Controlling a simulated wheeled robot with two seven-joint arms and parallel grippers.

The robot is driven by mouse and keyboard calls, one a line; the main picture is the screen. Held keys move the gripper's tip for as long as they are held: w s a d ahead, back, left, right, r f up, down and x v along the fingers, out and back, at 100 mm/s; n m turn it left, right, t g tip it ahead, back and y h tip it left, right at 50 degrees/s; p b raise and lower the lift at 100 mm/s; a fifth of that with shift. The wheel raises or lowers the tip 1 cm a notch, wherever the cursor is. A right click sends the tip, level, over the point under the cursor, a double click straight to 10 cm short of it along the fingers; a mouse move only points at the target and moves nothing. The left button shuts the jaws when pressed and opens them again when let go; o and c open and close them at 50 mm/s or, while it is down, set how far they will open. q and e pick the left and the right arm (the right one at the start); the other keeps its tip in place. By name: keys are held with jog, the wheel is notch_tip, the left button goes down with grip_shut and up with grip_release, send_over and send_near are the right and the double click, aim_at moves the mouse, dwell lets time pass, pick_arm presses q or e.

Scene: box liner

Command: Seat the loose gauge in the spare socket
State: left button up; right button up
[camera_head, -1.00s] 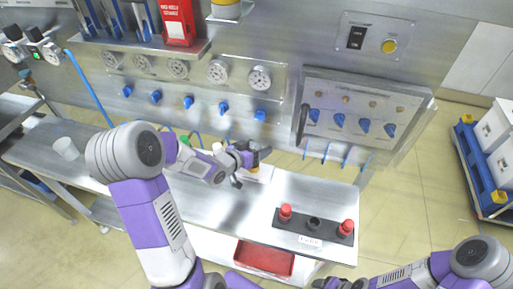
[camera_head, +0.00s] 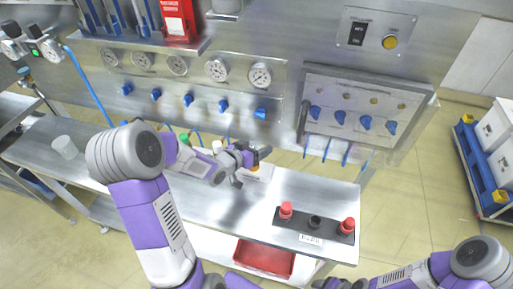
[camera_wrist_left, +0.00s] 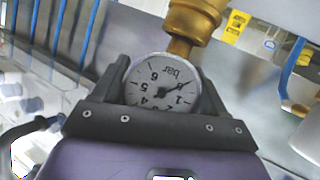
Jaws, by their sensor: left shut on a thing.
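My left gripper (camera_head: 258,155) is shut on a gauge, held above the bench. In the left wrist view, the round white gauge (camera_wrist_left: 160,82) marked "bar" sits between the two dark fingers, with a brass fitting (camera_wrist_left: 192,22) at the top of the picture. In the head view the gauge is mostly hidden by the gripper. A black strip (camera_head: 283,225) lies on the bench to the right and nearer. It carries a bare black socket (camera_head: 315,221) between two red-capped ones (camera_head: 286,210) (camera_head: 347,225). My right gripper (camera_head: 335,284) shows only partly at the bottom edge.
A wall panel behind holds several mounted gauges (camera_head: 216,69) and blue valve knobs (camera_head: 224,106). A white label (camera_head: 311,239) is on the strip's front. A red tray (camera_head: 264,257) is below the bench. The bench top (camera_head: 225,205) between gripper and strip is clear.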

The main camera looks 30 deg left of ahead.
pick_arm(q)
jog(key=shift+s+f, duration=0.15)
jog(key=shift+f, duration=0.3)
jog(key=o, duration=1.3)
jog(key=shift+w, duration=0.2)
jog(key=shift+s+r, duration=0.2)
jog(key=shift+s, duration=0.05)
jog(key=p+v, duration=0.1)
jog(key=v, duration=0.6)
jog(key=shift+s, duration=0.1)
